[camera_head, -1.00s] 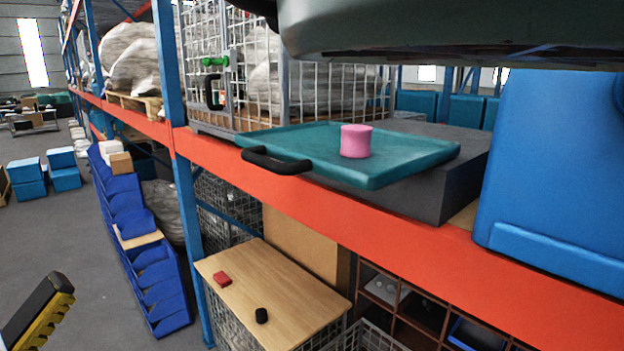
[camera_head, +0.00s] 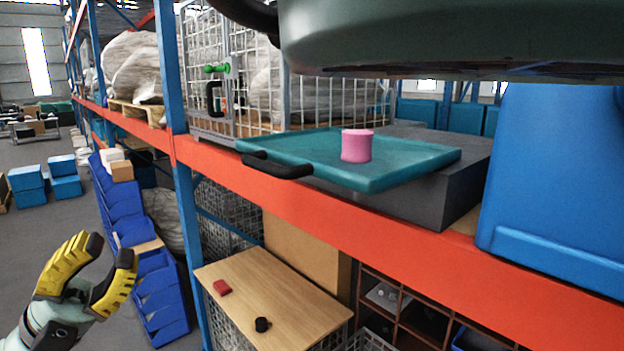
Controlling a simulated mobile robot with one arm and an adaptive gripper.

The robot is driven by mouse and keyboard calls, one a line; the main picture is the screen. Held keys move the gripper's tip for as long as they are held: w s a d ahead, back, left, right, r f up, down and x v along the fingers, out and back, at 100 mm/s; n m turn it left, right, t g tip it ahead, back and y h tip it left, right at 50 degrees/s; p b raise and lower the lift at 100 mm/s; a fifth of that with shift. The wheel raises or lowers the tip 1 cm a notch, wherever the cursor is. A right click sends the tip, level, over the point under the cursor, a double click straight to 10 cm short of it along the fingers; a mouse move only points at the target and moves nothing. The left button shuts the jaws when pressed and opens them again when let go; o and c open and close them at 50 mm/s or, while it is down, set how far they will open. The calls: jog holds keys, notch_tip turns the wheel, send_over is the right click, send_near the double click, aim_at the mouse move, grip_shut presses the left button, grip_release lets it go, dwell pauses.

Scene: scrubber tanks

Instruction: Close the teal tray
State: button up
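The teal tray (camera_head: 400,172) sticks out of a dark grey housing (camera_head: 456,190) on the orange shelf beam, with its black handle (camera_head: 277,166) at the front left. A pink cylinder (camera_head: 357,146) stands upright on the tray. My gripper (camera_head: 100,252) is at the lower left, with yellow and black fingers. The fingers are apart with nothing between them. It is well away from the tray, lower and to the left of it.
A blue bin (camera_head: 555,170) stands right of the housing. A wire cage (camera_head: 215,75) with a green-handled latch is behind the tray. An orange beam (camera_head: 400,245) runs below it. A wooden table (camera_head: 275,295) holds a red block and a black object. Blue bins (camera_head: 125,215) stack at left.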

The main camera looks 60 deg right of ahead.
jog(key=d+t+y, duration=0.1)
jog(key=d+y, duration=0.1)
jog(key=d, duration=0.1)
jog(key=w+d+f+t+y+b, duration=0.1)
jog(key=d, duration=0.2)
jog(key=w+d+y, duration=0.1)
jog(key=d+y, duration=0.1)
jog(key=d, duration=0.1)
jog(key=shift+d+f+n+t+y, duration=0.1)
jog(key=shift+f+n+t+y, duration=0.05)
jog(key=shift+n+t+y, duration=0.2)
grip_shut()
jog(key=n+t+y+b, duration=0.25)
jog(key=n+t, duration=0.25)
jog(key=t, duration=0.5)
send_near(244, 160)
jog(key=w+f, duration=0.2)
jog(key=w, duration=0.4)
jog(key=shift+d+r+p+x, duration=0.1)
jog(key=shift+r+p+x, duration=0.2)
jog(key=shift+p+x, duration=2.05)
jog(key=shift+d+r+p+x, duration=0.1)
jog(key=shift+r+p+x, duration=0.15)
jog(key=shift+p+x, duration=2.05)
jog(key=shift+d+r+p+x, duration=0.1)
jog(key=shift+r+p+x, duration=0.2)
jog(key=shift+p+x, duration=2)
jog(key=shift+s+d, duration=0.1)
jog(key=shift+d, duration=0.15)
